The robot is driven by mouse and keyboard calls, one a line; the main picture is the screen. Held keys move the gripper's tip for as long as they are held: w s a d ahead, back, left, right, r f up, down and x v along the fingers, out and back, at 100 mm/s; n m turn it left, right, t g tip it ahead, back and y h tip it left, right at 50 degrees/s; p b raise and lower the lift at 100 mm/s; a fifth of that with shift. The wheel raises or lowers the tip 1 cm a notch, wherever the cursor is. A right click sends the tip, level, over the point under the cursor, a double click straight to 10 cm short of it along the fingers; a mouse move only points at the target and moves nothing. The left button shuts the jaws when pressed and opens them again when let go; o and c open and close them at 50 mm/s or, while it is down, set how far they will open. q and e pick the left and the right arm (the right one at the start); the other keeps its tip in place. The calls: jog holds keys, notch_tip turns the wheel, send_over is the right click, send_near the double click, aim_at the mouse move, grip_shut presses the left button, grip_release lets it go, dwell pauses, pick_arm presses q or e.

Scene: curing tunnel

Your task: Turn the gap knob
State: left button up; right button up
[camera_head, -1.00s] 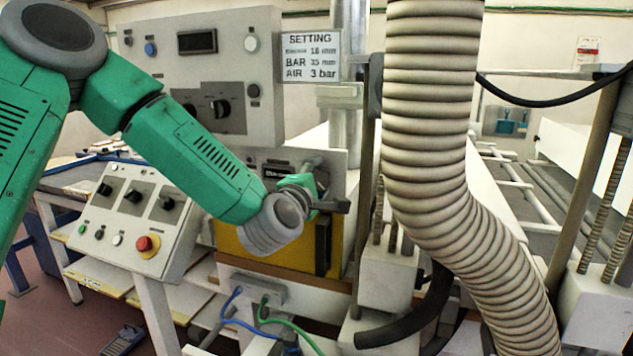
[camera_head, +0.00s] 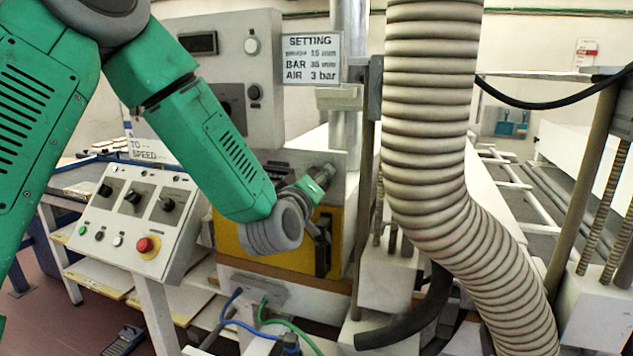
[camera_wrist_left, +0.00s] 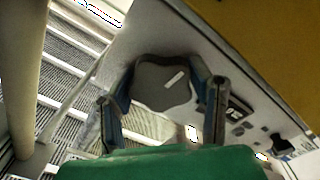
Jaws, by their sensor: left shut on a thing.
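The gap knob (camera_wrist_left: 160,90) is a dark grey, lobed knob with a short white mark on its face, seen in the left wrist view on a pale panel. My left gripper (camera_wrist_left: 163,72) has one finger on each side of it and is shut on it. In the head view the same gripper (camera_head: 322,177) is at the small pale panel (camera_head: 338,165) above the yellow block. The knob is mostly hidden there behind the gripper. My right gripper is not in view.
A setting sign (camera_head: 311,58) hangs beside the grey control box (camera_head: 262,85). A sloped console (camera_head: 135,215) with several knobs and a red button (camera_head: 146,245) stands at lower left. A thick ribbed hose (camera_head: 430,130) hangs just right of the gripper. Blue and green lines run below.

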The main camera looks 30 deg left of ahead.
pick_arm(q)
jog(key=shift+s+d+f+m, duration=0.1)
jog(key=shift+f+m, duration=0.2)
jog(key=shift+m, duration=0.9)
jog(key=shift+s+f+m, duration=0.1)
jog(key=shift+f+m, duration=0.15)
jog(key=shift+m, duration=0.95)
jog(key=o, duration=1)
jog(key=shift+o, duration=0.9)
jog(key=shift+w, duration=0.15)
jog(key=shift+r, duration=0.15)
